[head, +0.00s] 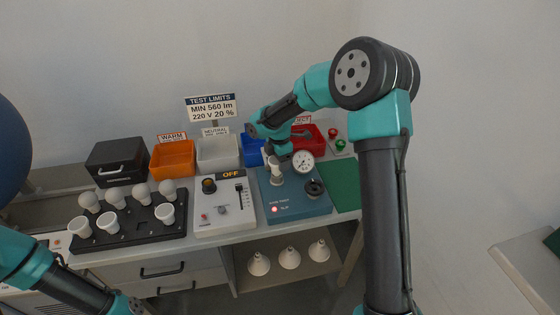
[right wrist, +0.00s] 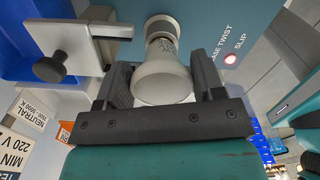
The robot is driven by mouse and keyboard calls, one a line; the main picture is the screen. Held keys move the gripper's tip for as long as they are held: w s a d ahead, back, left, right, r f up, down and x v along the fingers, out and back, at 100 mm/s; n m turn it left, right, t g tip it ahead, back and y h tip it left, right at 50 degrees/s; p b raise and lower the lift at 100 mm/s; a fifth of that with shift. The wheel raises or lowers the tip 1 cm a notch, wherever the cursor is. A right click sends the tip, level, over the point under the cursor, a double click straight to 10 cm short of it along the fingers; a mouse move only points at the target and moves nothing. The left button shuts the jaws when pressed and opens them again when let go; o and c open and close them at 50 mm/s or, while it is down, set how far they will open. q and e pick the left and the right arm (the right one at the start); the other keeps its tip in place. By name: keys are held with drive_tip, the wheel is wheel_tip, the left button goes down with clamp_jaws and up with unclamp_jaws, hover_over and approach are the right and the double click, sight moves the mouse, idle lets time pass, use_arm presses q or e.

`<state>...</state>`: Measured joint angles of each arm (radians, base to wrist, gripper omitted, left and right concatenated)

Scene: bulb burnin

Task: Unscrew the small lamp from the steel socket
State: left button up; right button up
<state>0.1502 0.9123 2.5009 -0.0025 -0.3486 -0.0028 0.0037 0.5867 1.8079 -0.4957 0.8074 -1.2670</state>
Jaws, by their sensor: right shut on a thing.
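The small lamp (right wrist: 163,76) is white, with a wide round face toward the camera and a narrower printed neck. Its neck end meets the steel socket (right wrist: 161,26) on the blue test panel (right wrist: 218,22). My right gripper (right wrist: 160,72) has one finger on each side of the lamp and is shut on it. In the head view my right gripper (head: 275,160) is above the back left part of the blue panel (head: 298,205), pointing down, with the lamp (head: 276,177) pale below it. My left arm enters at the lower left; its gripper is not visible.
A black rack (head: 130,232) with several white bulbs stands left of a grey control box (head: 224,212) marked OFF. Orange (head: 172,160), white (head: 218,153) and red (head: 309,138) bins line the back. A gauge (head: 303,161) stands close to my right gripper. A green mat (head: 343,182) is clear.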

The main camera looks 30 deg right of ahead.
drive_tip(key=n, duration=0.4)
drive_tip(key=shift+w+a, duration=0.15)
drive_tip(key=shift+a, duration=0.1)
drive_tip(key=n, duration=0.4)
drive_tip(key=shift+w+a, duration=0.1)
drive_tip(key=n, duration=0.4)
drive_tip(key=shift+w+a, duration=0.1)
drive_tip(key=shift+w, duration=0.05)
drive_tip(key=n, duration=0.4)
drive_tip(key=shift+w+r, duration=0.1)
drive_tip(key=shift+w, duration=0.15)
drive_tip(key=o, duration=0.8)
